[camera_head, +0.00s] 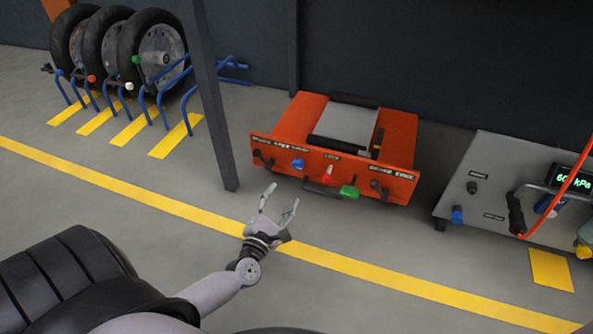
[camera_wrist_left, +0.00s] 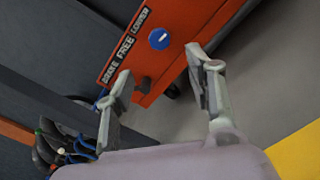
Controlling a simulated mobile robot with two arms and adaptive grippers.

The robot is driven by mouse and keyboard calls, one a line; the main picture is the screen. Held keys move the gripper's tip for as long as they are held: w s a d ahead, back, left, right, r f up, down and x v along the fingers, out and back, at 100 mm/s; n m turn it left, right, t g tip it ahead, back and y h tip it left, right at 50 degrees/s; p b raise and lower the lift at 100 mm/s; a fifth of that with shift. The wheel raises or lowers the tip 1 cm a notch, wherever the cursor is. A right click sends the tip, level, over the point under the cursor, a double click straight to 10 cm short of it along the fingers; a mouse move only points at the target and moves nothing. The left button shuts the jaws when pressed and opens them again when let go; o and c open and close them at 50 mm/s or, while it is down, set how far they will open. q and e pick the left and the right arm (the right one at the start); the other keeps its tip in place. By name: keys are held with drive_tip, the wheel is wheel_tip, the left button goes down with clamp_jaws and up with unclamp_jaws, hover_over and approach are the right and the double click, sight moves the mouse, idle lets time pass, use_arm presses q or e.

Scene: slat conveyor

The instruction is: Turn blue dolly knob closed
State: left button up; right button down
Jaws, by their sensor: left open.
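The orange dolly (camera_head: 400,150) stands on the floor ahead, with a row of controls on its front panel. The blue knob (camera_head: 298,164) is on the left part of that panel; in the left wrist view it is a round blue face (camera_wrist_left: 159,39) with a small white mark. My left gripper (camera_head: 281,200) is open and empty, in front of the panel, apart from it and a little below and left of the knob. In the left wrist view the fingers (camera_wrist_left: 160,80) are spread, with the knob beyond and between them. My right gripper is not in view.
A red knob (camera_head: 328,173), a green knob (camera_head: 349,191) and black handles share the panel. A dark post (camera_head: 212,110) stands left of the dolly. A grey machine (camera_head: 490,180) with a red hose is at right. Wheels (camera_head: 150,50) in blue racks stand at back left.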

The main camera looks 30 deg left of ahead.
sight(297, 167)
use_arm(q)
drive_tip(key=b+x, duration=0.3)
drive_tip(key=x, duration=0.9)
drive_tip(key=shift+w+r, duration=0.1)
drive_tip(key=shift+w, duration=0.05)
drive_tip(key=c, duration=1.2)
drive_tip(key=shift+o, duration=0.2)
